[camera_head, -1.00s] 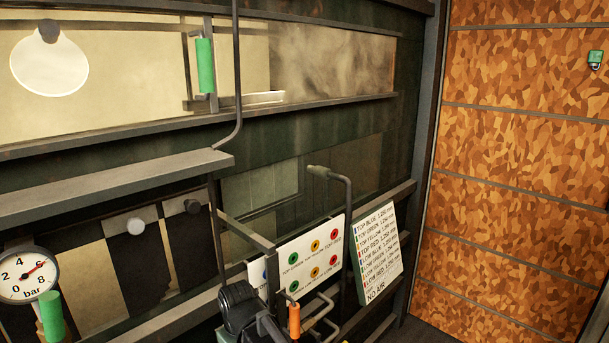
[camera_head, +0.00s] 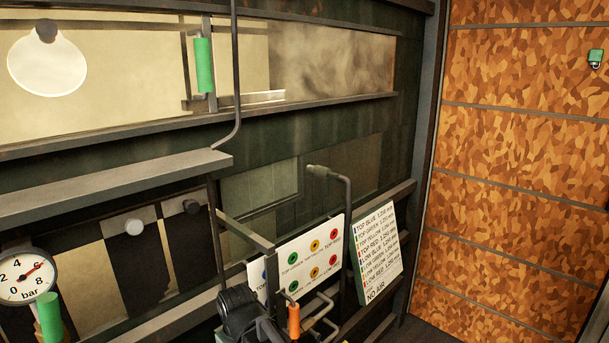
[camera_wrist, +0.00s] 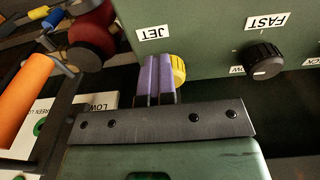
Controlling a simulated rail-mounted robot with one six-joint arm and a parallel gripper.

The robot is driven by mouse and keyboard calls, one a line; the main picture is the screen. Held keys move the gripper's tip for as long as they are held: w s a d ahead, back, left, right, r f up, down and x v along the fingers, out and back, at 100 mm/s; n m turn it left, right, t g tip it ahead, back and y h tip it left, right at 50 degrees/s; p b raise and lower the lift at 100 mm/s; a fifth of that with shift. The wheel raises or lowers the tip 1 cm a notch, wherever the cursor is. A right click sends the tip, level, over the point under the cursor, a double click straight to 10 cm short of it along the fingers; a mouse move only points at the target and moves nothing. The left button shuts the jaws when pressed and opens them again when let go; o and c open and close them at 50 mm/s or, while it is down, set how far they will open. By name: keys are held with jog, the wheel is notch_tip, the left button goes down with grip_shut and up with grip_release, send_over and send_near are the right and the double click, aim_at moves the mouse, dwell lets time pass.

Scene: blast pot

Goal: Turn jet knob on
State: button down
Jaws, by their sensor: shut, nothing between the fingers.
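The wrist view shows a dark green panel (camera_wrist: 215,40) with a white JET label (camera_wrist: 154,33). A yellow knob (camera_wrist: 179,68) sits on the panel just below that label. My gripper (camera_wrist: 155,62) has two purple fingers side by side, shut and empty. The fingertips are just left of the yellow knob in the picture and hide part of it. I cannot tell whether they touch it. The knob's pointer is not visible. The head view does not clearly show the knob or my fingertips.
A black knob (camera_wrist: 265,60) is on the same panel, near a FAST label (camera_wrist: 268,21). An orange handle (camera_wrist: 22,100) and a dark red round part (camera_wrist: 92,38) are at left. The head view shows a pressure gauge (camera_head: 27,275) and a sign with coloured dots (camera_head: 300,258).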

jog(key=shift+g, duration=0.3)
jog(key=r+p, duration=0.1)
jog(key=p, duration=0.1)
jog(key=s+r+p, duration=0.1)
jog(key=r+p, duration=0.3)
jog(key=shift+s+a, duration=0.15)
jog(key=shift+a, duration=0.25)
